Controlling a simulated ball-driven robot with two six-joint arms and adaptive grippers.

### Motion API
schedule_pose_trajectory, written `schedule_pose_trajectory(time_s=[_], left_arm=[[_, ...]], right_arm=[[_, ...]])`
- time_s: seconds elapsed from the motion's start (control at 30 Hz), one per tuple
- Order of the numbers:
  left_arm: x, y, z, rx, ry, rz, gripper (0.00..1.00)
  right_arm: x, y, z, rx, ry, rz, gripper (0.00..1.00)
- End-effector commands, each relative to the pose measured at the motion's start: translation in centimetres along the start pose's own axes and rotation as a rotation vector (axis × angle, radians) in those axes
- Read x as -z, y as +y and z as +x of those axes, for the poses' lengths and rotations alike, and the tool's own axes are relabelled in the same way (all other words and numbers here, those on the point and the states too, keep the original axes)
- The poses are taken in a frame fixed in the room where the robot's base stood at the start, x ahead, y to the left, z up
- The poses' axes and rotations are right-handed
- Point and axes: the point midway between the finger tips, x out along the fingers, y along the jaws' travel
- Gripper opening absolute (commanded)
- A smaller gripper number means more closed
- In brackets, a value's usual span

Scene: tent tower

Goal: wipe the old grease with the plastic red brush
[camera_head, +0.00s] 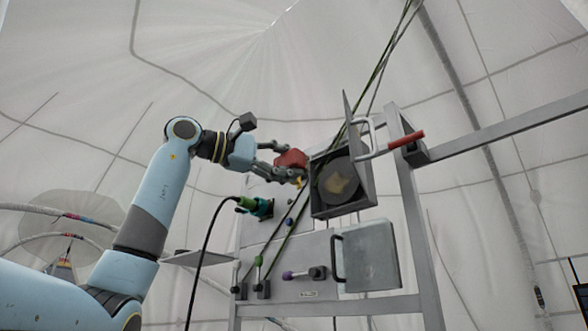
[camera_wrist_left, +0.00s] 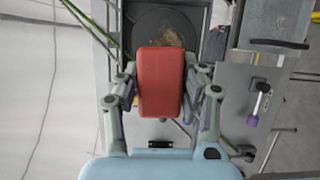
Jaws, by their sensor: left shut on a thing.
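The red brush (camera_head: 291,158) is held between the fingers of my left gripper (camera_head: 292,164), in front of the grey panel. In the left wrist view the brush (camera_wrist_left: 161,82) shows its broad red back, with a finger on each side; its bristles are mostly hidden. The old grease (camera_head: 341,183) is a brownish patch on a dark round plate inside an open grey box. The brush is just left of this box in the head view. In the left wrist view the grease (camera_wrist_left: 170,37) shows beyond the brush, partly covered by it. My right gripper is not in view.
The box's open door (camera_head: 350,118) stands up at its upper edge. A red-handled lever (camera_head: 406,139) is at the right. Below is a closed grey cover (camera_head: 371,256) with a black handle. Green-black cables cross near the box's left edge. A purple-knobbed lever (camera_head: 297,274) sits lower.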

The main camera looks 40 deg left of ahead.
Motion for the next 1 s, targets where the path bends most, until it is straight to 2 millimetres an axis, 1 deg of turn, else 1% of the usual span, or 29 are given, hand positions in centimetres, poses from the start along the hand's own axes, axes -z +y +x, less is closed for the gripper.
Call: schedule_pose_trajectory(time_s=[0.57,0.67,1.0], left_arm=[[0.1,0.1,0.2,0.000,-0.001,-0.001,0.14],[0.3,0.0,0.8,0.002,-0.001,-0.002,0.14],[1.8,-0.5,4.4,0.000,-0.002,-0.003,0.14]], right_arm=[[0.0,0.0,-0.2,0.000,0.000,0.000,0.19],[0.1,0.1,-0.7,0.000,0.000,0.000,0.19],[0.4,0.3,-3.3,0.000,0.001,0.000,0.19]])
